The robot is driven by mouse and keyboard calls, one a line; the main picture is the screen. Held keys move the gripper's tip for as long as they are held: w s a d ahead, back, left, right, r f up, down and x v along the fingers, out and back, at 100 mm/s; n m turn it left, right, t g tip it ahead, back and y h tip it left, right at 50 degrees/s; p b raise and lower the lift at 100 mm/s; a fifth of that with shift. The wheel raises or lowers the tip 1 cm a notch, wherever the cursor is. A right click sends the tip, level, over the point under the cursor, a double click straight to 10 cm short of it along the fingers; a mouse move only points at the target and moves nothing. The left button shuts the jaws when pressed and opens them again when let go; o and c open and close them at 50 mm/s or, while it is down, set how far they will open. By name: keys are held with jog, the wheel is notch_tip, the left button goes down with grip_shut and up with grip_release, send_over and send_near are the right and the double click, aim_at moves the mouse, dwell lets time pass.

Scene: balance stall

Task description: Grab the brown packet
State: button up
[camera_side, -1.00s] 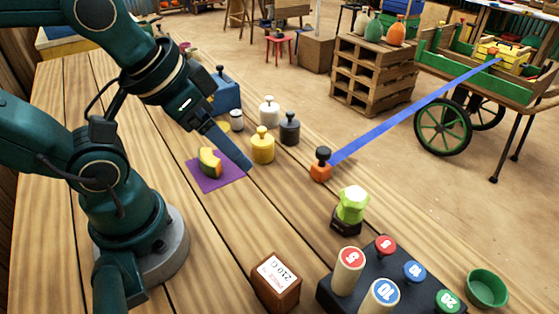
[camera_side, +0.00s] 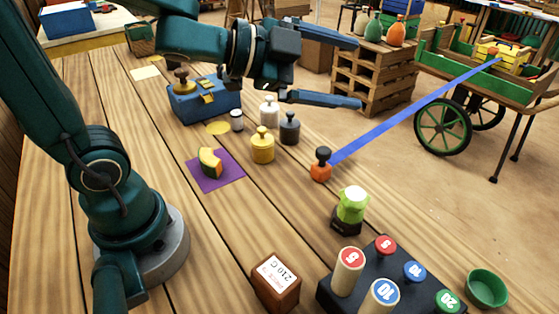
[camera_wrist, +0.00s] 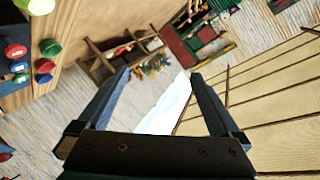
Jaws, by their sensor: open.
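The brown packet (camera_side: 276,285) is a small upright block with a white label reading 210 G. It stands on the wooden table near the front edge in the side view. My gripper (camera_side: 359,73) is raised well above the back of the table, far from the packet, with its fingers level and pointing right. The two fingers are spread wide with nothing between them. The wrist view also shows the gripper (camera_wrist: 161,73) open and empty. I cannot make out the packet in the wrist view.
A dark block of numbered pegs (camera_side: 334,292) stands right of the packet, with a green bowl (camera_side: 487,288) beyond. Bare planks lie left of the packet.

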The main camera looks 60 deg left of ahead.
jog(key=s+d+f+m+g+h, duration=0.3)
jog(key=d+f+m+g+h, duration=0.2)
jog(key=f, duration=0.2)
jog(key=m+g+h, duration=0.3)
jog(key=g, duration=0.9)
send_near(271, 260)
jog(key=w+x, duration=0.1)
jog(key=x, duration=0.3)
jog(key=shift+s+d+f, duration=0.2)
jog(key=shift+s+d, duration=0.2)
jog(key=shift+s, duration=0.1)
jog(key=shift+x, duration=2.55)
jog(key=shift+s, duration=0.1)
grip_shut()
